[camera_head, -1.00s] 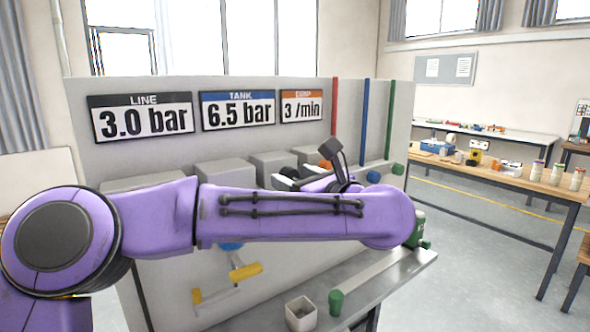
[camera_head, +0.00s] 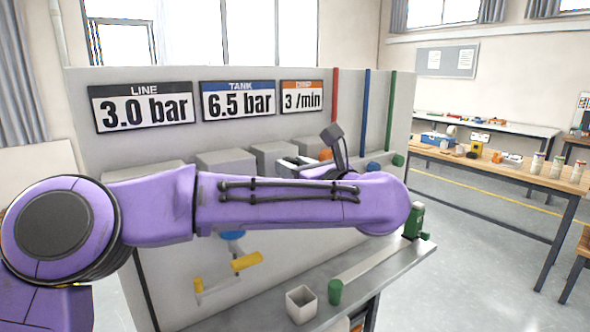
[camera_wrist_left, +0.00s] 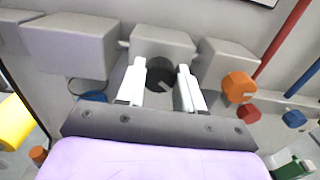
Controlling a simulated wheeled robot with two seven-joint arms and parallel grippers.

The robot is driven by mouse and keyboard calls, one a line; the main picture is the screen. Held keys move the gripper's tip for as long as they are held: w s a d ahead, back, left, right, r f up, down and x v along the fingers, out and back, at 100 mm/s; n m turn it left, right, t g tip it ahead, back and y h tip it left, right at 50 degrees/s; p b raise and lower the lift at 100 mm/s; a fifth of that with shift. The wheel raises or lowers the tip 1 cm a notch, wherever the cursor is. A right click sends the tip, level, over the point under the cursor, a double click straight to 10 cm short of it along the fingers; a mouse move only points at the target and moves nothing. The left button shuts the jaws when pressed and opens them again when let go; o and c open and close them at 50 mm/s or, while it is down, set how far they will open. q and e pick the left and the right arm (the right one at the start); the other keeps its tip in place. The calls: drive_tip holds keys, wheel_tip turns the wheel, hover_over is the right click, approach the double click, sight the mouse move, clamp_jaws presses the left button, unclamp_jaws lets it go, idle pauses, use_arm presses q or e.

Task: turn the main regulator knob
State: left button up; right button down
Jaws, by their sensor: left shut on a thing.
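My left gripper (camera_wrist_left: 161,86) has its two white fingers on either side of a round black knob (camera_wrist_left: 160,72) and is shut on it. The knob sits on the front of a grey box (camera_wrist_left: 163,43) on the panel; I take it for the main regulator knob. In the head view my left gripper (camera_head: 297,161) is at the panel behind my purple forearm, and the knob is hidden there. The displays read LINE 3.0 bar (camera_head: 144,108), TANK 6.5 bar (camera_head: 238,100) and 3 /min (camera_head: 302,97). My right gripper is not in view.
An orange knob (camera_wrist_left: 238,87) is right of the gripper. A blue valve (camera_head: 233,234) and yellow handles (camera_head: 246,261) are below my forearm. The panel's shelf (camera_head: 262,311) holds a white cup (camera_head: 301,304) and a green piece (camera_head: 335,291).

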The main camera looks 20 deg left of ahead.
use_arm(q)
drive_tip(key=shift+w+d+m, duration=0.1)
drive_tip(key=shift+m, duration=5)
drive_tip(key=o, duration=1)
drive_tip(key=shift+o, duration=0.2)
